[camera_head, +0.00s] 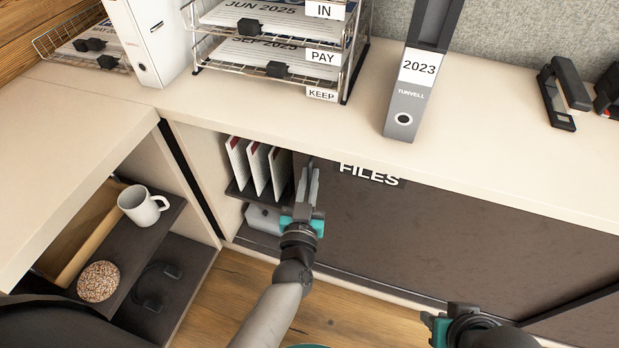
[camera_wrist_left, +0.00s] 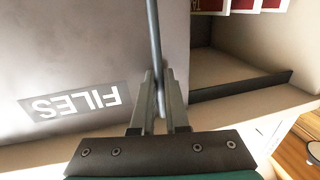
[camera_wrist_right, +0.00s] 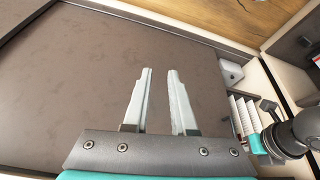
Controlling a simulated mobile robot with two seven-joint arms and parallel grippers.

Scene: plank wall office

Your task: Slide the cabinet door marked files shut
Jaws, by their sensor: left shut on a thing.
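The dark cabinet door (camera_head: 450,240) with the white FILES label (camera_head: 370,174) covers the middle and right of the cabinet front. To its left the cabinet is open. My left gripper (camera_head: 308,178) is at the door's left edge. In the left wrist view its fingers (camera_wrist_left: 160,95) are shut on the thin upright bar handle (camera_wrist_left: 154,35) of the door. The label shows upside down there. My right gripper (camera_head: 452,322) is low in the head view. In its wrist view its fingers (camera_wrist_right: 161,72) are apart and empty, in front of the dark door.
Upright files (camera_head: 258,167) stand on a shelf in the open part, above a grey object (camera_head: 263,217). The counter above holds a 2023 binder (camera_head: 408,90), wire letter trays (camera_head: 270,60) and a stapler (camera_head: 560,95). A side shelf holds a white mug (camera_head: 140,206).

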